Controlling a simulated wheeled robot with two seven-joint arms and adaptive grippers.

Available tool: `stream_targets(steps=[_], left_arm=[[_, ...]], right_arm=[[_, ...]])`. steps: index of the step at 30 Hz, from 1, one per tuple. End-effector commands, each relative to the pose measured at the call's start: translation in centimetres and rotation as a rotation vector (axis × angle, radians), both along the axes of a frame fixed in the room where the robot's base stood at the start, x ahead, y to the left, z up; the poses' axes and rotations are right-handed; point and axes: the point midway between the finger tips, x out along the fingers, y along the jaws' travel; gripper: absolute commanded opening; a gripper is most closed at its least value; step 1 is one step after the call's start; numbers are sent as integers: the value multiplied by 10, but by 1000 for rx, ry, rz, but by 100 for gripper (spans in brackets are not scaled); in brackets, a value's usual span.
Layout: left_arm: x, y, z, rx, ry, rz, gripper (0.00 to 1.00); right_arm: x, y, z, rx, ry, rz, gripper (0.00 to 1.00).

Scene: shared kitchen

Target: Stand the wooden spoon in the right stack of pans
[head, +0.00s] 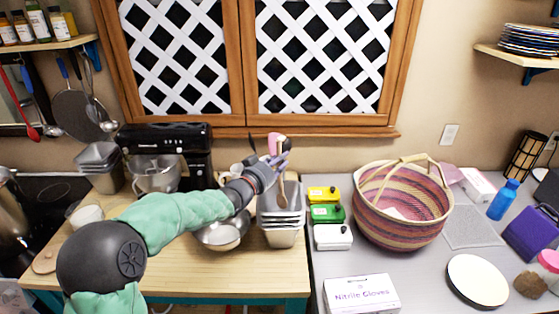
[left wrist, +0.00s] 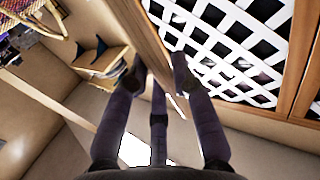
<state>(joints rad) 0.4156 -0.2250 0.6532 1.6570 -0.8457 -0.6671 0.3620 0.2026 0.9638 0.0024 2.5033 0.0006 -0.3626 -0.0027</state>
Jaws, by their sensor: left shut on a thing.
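My left gripper (head: 281,158) is shut on the wooden spoon (head: 282,188), which hangs roughly upright below the fingers. The spoon's lower part is over the right stack of pans (head: 283,238), a pile of grey rectangular loaf pans at the right end of the wooden counter. I cannot tell whether the spoon touches the pans. My right gripper is in neither view.
A metal bowl (head: 222,236) sits just left of the pans. Yellow (head: 323,194), green (head: 326,213) and white (head: 333,237) boxes stand close on the right, beside a woven basket (head: 403,208). Another pan stack (head: 99,158) is at the far left, near a black mixer (head: 165,140).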

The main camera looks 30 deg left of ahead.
Motion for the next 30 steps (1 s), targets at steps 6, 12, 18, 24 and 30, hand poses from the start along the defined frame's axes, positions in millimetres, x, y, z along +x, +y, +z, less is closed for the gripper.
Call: stream_targets(steps=[6,12,18,24,30], left_arm=[[0,0,-7,0,-1,0,0],[0,0,-7,0,-1,0,0],[0,0,-7,0,-1,0,52],[0,0,-7,0,-1,0,52],[-7,1,-6,1,-1,2,52]], right_arm=[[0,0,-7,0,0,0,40],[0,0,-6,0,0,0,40],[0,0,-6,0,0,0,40],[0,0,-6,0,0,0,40],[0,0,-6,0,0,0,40]])
